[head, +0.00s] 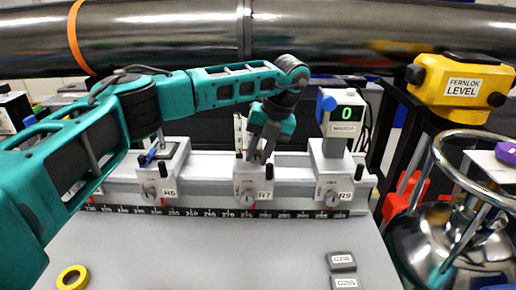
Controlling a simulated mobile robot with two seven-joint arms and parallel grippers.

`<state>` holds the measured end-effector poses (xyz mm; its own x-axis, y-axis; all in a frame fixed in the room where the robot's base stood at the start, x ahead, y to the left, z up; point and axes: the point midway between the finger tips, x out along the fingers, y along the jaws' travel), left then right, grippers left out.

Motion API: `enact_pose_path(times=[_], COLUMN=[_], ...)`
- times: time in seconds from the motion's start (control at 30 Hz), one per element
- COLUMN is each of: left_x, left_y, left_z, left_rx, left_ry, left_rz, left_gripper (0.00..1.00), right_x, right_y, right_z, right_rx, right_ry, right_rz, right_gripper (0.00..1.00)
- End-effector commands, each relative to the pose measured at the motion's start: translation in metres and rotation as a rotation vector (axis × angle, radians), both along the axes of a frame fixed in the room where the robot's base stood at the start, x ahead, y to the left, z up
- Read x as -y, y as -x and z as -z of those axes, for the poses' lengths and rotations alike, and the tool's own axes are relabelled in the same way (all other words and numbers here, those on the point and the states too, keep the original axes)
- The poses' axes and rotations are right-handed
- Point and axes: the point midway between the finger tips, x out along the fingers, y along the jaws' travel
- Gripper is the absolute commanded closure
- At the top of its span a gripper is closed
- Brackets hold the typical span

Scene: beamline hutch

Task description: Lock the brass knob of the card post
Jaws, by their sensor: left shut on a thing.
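The carrier labelled R7 (253,181) sits on the rail near the middle of the head view. A thin pale upright piece (239,133), apparently the card post, shows above it, mostly hidden by my gripper. A round metal knob (248,198) is on the front of R7; whether it is brass or locked I cannot tell. A dark side knob (269,171) sits at its right. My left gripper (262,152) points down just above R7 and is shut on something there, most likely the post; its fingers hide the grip. My right gripper is not in view.
Carriers R6 (161,188) and R9 (334,190), the latter bearing a box reading 0 (344,118), flank R7 on the scaled rail (210,211). A large dark pipe (180,40) crosses above. A yellow level (463,88) and metal vessel (450,240) stand right. The front table is mostly clear.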

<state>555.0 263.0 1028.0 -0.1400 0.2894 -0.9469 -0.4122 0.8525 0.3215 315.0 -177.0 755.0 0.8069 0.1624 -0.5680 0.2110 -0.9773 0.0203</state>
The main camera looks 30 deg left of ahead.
Motion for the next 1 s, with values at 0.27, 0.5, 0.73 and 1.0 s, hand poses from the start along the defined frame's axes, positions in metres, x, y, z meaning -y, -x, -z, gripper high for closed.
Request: enact_pose_path(times=[0.27, 0.5, 0.73, 1.0], left_x=[0.0, 0.0, 0.001, 0.016], left_y=[0.0, 0.0, -0.001, -0.008], left_z=[0.0, 0.0, -0.005, -0.051], left_rx=[0.001, 0.0, 0.001, 0.004], left_ry=[-0.003, -0.002, -0.002, -0.002], left_rz=[0.001, 0.0, 0.001, 0.0], left_gripper=[1.0, 0.63, 0.63, 0.63], right_x=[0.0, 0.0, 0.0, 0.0], right_y=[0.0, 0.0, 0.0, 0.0], right_z=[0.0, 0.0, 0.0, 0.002], right_rx=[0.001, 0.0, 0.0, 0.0], right_ry=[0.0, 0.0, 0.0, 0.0], right_rz=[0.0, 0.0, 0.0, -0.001], right_gripper=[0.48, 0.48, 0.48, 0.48])
